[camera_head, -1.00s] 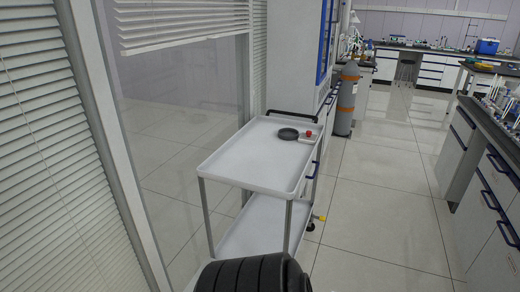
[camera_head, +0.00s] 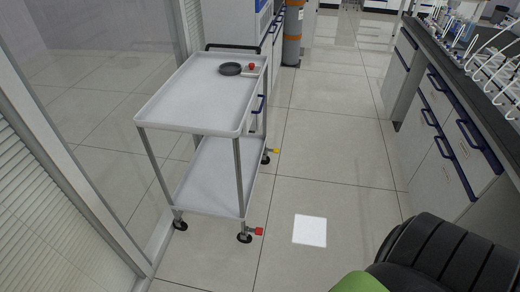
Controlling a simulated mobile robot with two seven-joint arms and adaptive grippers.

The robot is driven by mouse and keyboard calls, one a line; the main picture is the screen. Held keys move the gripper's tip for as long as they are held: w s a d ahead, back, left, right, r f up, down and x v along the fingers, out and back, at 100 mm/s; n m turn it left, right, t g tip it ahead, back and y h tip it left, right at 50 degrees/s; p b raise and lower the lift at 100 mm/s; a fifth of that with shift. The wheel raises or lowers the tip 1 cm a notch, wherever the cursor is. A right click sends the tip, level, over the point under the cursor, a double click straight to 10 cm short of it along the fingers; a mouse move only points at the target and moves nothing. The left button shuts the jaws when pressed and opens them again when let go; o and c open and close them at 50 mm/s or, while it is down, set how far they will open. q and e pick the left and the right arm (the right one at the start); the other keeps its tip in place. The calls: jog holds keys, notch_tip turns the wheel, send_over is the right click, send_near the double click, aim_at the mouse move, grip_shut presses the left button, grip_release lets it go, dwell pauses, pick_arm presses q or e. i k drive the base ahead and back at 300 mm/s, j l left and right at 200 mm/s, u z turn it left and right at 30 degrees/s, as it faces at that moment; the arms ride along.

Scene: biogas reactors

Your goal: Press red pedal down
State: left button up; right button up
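The red pedal (camera_head: 259,231) is a small red block at the near right caster of a white two-shelf cart (camera_head: 205,95). It sticks out to the right, low over the floor. A yellow pedal (camera_head: 275,150) sits at the far right caster. I cannot tell from this view whether the red pedal is up or down. Neither gripper is in view. A black ribbed part of mine with a green piece beside it fills the bottom right corner, apart from the cart.
A dark round dish (camera_head: 231,69) and a small red-knobbed item (camera_head: 251,67) lie on the cart's top. A white square (camera_head: 310,230) marks the floor right of the red pedal. Glass and blinds stand left, a lab bench (camera_head: 440,110) right.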

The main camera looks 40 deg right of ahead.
aim_at(258, 232)
jog(key=z, duration=1.15)
